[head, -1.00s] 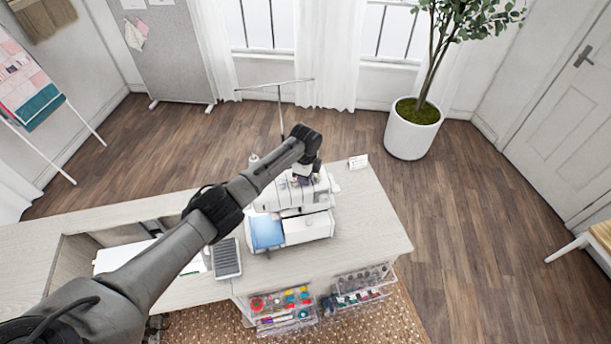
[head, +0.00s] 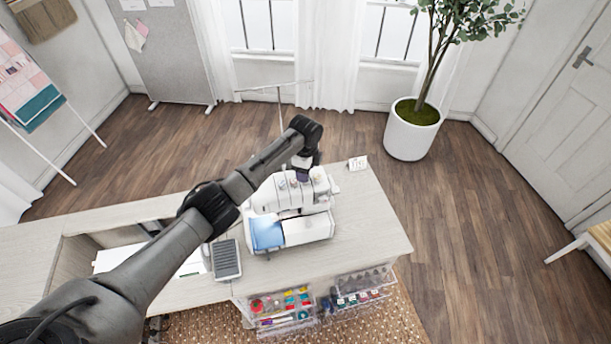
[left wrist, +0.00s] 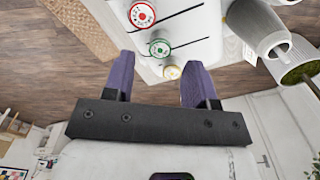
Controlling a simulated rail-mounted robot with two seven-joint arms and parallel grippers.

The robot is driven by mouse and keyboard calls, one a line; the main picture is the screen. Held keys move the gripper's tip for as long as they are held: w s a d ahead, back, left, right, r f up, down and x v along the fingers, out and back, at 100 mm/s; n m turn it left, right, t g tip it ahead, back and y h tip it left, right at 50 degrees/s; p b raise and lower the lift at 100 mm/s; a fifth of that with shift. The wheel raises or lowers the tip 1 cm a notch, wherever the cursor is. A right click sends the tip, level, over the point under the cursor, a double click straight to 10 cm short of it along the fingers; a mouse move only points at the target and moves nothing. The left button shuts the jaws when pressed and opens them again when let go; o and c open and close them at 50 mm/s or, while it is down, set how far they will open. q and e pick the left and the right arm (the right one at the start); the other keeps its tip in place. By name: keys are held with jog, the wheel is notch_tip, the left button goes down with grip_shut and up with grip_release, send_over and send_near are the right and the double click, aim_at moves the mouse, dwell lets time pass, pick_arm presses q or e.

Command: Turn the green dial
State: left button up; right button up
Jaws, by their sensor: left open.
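In the head view the left gripper (head: 303,173) is over the machine's top, and the dials are too small to make out. My right gripper is not in view.
The machine stands on a pale wood cabinet (head: 365,225). A small white card (head: 358,163) is at its back right and a grey pedal-like pad (head: 226,260) at its left. Open clear drawers (head: 283,308) hold sewing supplies below. The cabinet top right of the machine is clear.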

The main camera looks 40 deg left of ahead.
pick_arm(q)
notch_tip(320, 180, up, 10)
dwell(0.4)
dwell(0.6)
